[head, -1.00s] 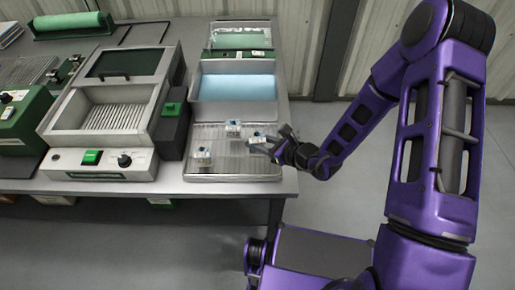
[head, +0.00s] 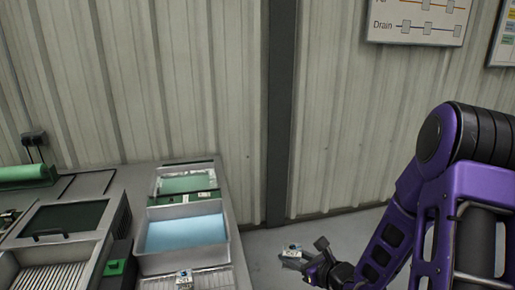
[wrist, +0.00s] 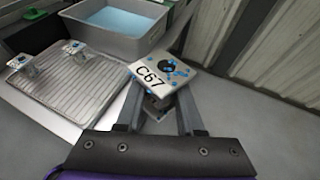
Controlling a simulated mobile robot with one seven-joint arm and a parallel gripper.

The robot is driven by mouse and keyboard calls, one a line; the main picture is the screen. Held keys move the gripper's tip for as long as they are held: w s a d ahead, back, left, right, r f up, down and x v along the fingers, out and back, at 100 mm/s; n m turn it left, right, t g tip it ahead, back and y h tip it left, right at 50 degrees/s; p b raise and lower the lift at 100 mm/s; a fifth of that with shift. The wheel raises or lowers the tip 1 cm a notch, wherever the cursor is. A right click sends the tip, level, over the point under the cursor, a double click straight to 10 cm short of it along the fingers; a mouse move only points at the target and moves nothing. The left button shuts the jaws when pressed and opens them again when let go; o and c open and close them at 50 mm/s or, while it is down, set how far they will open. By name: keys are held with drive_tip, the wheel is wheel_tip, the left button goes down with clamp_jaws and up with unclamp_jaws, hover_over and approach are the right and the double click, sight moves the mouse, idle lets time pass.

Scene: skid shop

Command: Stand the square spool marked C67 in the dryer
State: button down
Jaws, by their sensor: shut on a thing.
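My gripper (head: 308,262) is shut on the square spool marked C67 (wrist: 148,76). In the wrist view the spool's pale top plate, with black C67, a dark centre hole and blue spots, faces the camera between my fingertips (wrist: 160,108). In the head view the held spool (head: 291,251) is small, off the bench's right side, over the floor. A grey box with a slatted floor and dark raised lid (head: 55,240) is at lower left; I cannot tell whether it is the dryer. Its front is cut off.
A grey tub of blue liquid (head: 186,234) stands on the bench. Another spool (head: 184,278) is in front of it. In the wrist view two spools stand on a ribbed metal tray (wrist: 85,85). The corrugated wall (head: 340,100) rises behind the bench.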

drive_tip(key=shift+m+t+h, duration=0.4)
drive_tip(key=shift+m+h, duration=0.2)
drive_tip(key=d, duration=0.2)
drive_tip(key=d+r, duration=0.1)
drive_tip(key=d, duration=0.1)
drive_tip(key=shift+s+d+r, duration=0.1)
drive_tip(key=shift+s+d, duration=0.05)
drive_tip(key=shift+d, duration=0.2)
drive_tip(key=shift+d, duration=0.1)
